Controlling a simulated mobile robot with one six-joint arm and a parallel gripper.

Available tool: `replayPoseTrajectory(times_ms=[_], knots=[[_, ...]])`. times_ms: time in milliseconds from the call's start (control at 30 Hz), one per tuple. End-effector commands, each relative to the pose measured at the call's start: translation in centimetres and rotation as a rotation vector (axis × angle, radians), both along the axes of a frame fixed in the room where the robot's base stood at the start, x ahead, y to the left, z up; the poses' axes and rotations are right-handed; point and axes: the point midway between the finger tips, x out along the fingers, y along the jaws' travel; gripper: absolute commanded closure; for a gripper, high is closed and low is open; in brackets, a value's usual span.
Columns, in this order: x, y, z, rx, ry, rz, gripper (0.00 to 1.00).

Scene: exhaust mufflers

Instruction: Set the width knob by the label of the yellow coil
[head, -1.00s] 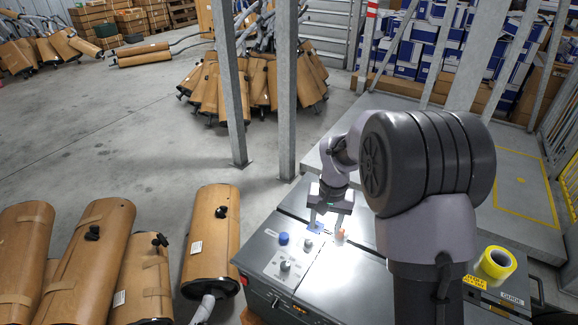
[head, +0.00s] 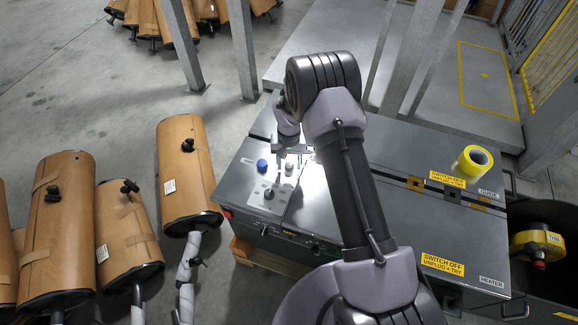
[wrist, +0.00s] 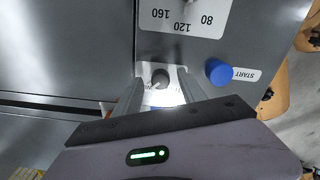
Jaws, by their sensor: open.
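A yellow coil (head: 540,240) sits in an opening at the right end of the grey machine, with a label that seems to read THIN. My gripper (head: 290,158) is open over the control panel. In the wrist view my gripper (wrist: 160,82) has one finger on each side of a small round grey knob (wrist: 160,76), apart from it. The lettering around this knob is upside down and partly hidden, too small to read. Another grey knob (head: 268,193) stands nearer the front; its scale plate (wrist: 182,17) shows 160, 120 and 80.
A blue button (wrist: 218,72) marked START stands close beside my gripper. A yellow tape roll (head: 472,163) lies on the machine lid (head: 420,215). Metal posts (head: 240,50) stand behind; brown mufflers (head: 185,170) stand at the left.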

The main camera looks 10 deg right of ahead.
Motion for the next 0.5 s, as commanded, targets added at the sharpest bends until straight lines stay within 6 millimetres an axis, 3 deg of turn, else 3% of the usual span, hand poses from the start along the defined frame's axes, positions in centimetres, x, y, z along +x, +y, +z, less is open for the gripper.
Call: replayPoseTrajectory(times_ms=[367, 500], knots=[[0.01, 0.00, -0.69, 0.000, 0.000, 0.000, 0.54], [0.01, 0.00, -0.68, 0.000, 0.000, 0.000, 0.81]])
